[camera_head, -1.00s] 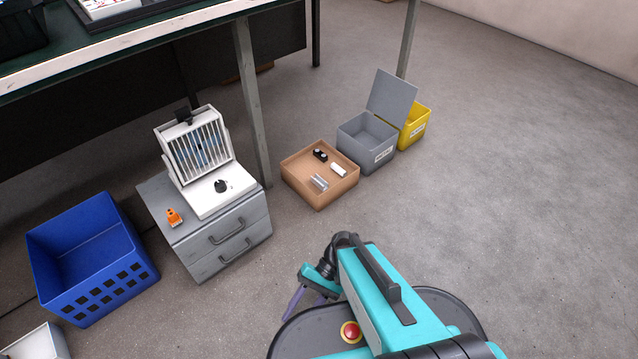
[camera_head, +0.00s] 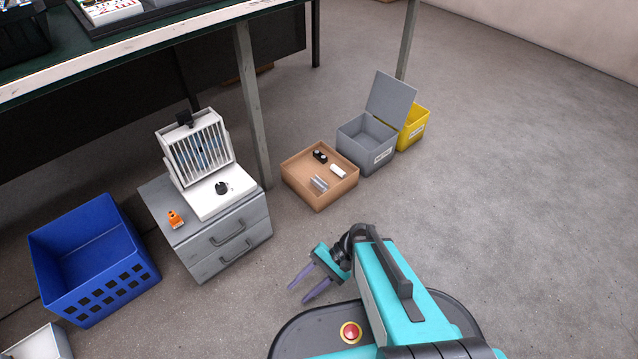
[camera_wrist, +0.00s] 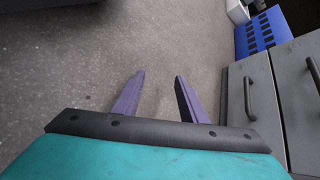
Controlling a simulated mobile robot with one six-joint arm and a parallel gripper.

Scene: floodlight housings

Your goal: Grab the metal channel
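The metal channel (camera_head: 318,183) is a small silvery piece lying in the shallow tan box (camera_head: 336,197) on the floor, near the box's front left side. A white cylinder (camera_head: 339,171) and a black part (camera_head: 320,156) lie in the same box, apart from it. My gripper (camera_head: 304,295) is in front of the box, above the floor, with its two purple fingers apart and nothing between them. The fingers also show open in the wrist view (camera_wrist: 160,78), over bare floor. The channel is not in the wrist view.
A grey drawer cabinet (camera_head: 223,246) bears a floodlight housing (camera_head: 196,150) and an orange part (camera_head: 175,219). A blue crate (camera_head: 110,290) stands left. A lidded grey bin (camera_head: 352,141) and yellow bin (camera_head: 416,128) stand behind the tan box. A table leg (camera_head: 253,105) rises beside it. Floor at right is clear.

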